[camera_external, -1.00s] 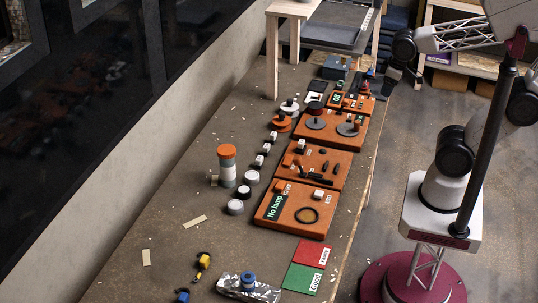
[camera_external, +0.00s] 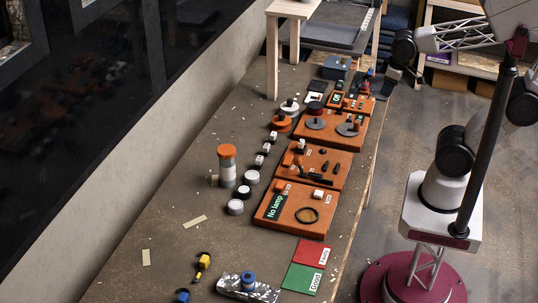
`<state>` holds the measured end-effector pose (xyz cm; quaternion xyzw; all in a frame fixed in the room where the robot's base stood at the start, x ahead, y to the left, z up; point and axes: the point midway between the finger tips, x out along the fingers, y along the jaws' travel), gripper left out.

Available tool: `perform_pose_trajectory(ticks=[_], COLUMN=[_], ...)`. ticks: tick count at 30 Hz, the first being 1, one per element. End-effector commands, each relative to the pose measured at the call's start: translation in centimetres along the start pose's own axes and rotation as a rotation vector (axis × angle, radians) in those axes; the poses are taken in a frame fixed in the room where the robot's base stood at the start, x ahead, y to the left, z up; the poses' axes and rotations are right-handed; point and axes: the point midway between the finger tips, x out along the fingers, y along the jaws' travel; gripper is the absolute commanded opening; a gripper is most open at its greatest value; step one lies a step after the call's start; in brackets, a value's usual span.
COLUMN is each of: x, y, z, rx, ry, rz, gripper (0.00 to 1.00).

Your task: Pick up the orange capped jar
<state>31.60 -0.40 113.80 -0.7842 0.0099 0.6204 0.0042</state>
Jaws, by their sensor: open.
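The orange capped jar (camera_external: 227,165) stands upright on the brown workbench, left of the row of orange boards. Its cap is orange and its body has pale and grey bands. My gripper (camera_external: 388,88) is small and dark in this view, by the bench's far right edge. It is open, well apart from the jar, and I see nothing held in it. Its fingertips are hard to make out against the dark items nearby.
Several white and grey round pieces (camera_external: 236,207) stand right of the jar. Orange boards with parts, such as the "No lamp" board (camera_external: 300,208), fill the bench's right side. Red (camera_external: 312,253) and green (camera_external: 302,278) cards lie in front. The bench left of the jar is mostly clear.

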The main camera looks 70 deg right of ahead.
Motion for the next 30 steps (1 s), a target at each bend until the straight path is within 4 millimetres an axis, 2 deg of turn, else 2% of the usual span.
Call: perform_pose_trajectory(ticks=[4, 10, 22, 26, 30], x=[0.0, 0.0, 0.1, 0.3, 0.7], y=[0.0, 0.0, -0.2, -0.9, -2.3], z=[0.0, 0.0, -0.4, -1.3, -3.1], rx=[0.000, 0.000, 0.012, 0.050, 0.123], ry=[0.000, 0.000, -0.005, -0.019, -0.050], rz=[0.000, 0.000, -0.011, -0.043, -0.104], gripper=[0.68, 0.98, 0.98, 0.98, 0.98])
